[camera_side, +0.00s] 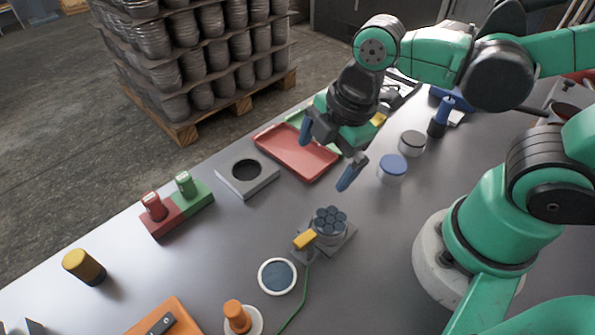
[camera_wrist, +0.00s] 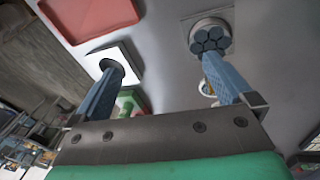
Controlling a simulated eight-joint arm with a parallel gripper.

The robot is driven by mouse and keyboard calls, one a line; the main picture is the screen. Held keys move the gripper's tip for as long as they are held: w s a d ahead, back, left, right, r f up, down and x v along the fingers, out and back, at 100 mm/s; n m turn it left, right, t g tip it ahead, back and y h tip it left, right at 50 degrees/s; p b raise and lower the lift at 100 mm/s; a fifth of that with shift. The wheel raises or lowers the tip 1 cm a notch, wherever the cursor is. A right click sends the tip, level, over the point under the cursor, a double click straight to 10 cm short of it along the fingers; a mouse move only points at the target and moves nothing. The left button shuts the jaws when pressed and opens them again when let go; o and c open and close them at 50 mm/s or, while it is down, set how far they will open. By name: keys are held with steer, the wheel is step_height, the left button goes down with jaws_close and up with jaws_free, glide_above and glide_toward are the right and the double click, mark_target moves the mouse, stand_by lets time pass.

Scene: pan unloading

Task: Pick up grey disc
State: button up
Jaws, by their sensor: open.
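Several dark blue-grey discs (camera_side: 330,218) sit packed together on a small round pan on a square-based device in the middle of the table. They also show at the upper right in the wrist view (camera_wrist: 211,37). I cannot tell one disc apart as the one named. My gripper (camera_side: 328,153) is open and empty, its two blue fingers spread wide. It hangs above the table, up and behind the discs in the side view. In the wrist view (camera_wrist: 159,64), the right fingertip overlaps the near edge of the disc group; the left one overlaps the block's dark hole.
A grey block with a round hole (camera_side: 260,182) and a red tray (camera_side: 290,155) lie behind the discs. White jars with blue (camera_side: 392,168) and dark (camera_side: 412,143) lids stand to the right. A yellow-topped cylinder (camera_side: 84,267) stands left.

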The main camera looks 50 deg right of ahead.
mark_target(331, 219)
steer(key=s+n, duration=0.1)
steer(key=n, duration=0.2)
steer(key=s+a+f+n+g, duration=0.1)
steer(key=n, duration=0.2)
steer(key=s+a+n+g, duration=0.1)
steer(key=n, duration=0.2)
steer(key=shift+s+a+f+h, duration=0.2)
steer(key=shift+f+h, duration=0.1)
steer(key=shift+f, duration=0.1)
steer(key=shift+s+a+f+n+g, duration=0.2)
steer(key=shift+s+n+g, duration=0.1)
steer(key=shift+n, duration=0.6)
steer(key=shift+f, duration=2.75)
steer(key=shift+c, duration=0.2)
steer(key=shift+d, duration=0.1)
steer(key=c, duration=1.3)
steer(key=shift+r, duration=0.25)
